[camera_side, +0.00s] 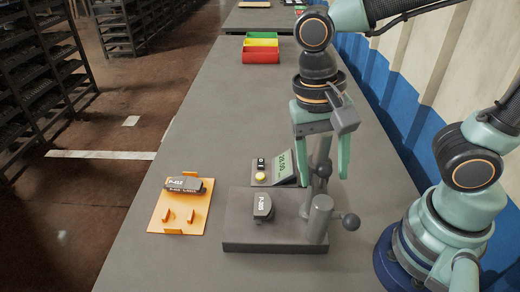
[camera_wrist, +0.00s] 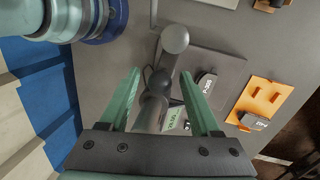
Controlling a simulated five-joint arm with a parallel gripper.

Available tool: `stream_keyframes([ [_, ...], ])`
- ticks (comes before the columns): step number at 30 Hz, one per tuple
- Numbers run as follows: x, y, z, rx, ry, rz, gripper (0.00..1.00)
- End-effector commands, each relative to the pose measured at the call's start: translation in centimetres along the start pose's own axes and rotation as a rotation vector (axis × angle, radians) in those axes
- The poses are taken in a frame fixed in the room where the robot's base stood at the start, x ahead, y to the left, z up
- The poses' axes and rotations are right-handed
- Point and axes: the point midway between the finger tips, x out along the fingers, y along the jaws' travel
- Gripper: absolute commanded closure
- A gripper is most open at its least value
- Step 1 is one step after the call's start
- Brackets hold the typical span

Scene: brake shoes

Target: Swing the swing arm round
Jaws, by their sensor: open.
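The grey swing arm (camera_side: 323,155) stands on a dark grey base plate (camera_side: 245,228), beside a round-topped post (camera_side: 319,218) with a ball knob (camera_side: 350,221) at its right. A dark brake shoe (camera_side: 263,207) with a white label lies on the plate. My gripper (camera_side: 322,172) is open above and around the upper part of the swing arm. In the wrist view, the post's round top (camera_wrist: 175,38) shows ahead of the open fingers (camera_wrist: 160,74), and the grey arm runs between them. I cannot tell whether either finger touches it.
An orange tray (camera_side: 160,215) at the left holds another labelled shoe (camera_side: 190,184). A small display box (camera_side: 285,170) with a green screen and yellow button stands behind the plate. Red, yellow and green bins (camera_side: 262,56) stand far back. The table's middle is clear.

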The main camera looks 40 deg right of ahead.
Motion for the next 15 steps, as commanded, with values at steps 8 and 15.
stream_keyframes([
  [8,0.27,0.02,-0.01,0.0,0.0,0.0,0.36],
  [15,0.24,0.02,-0.01,0.0,0.0,0.0,1.0],
])
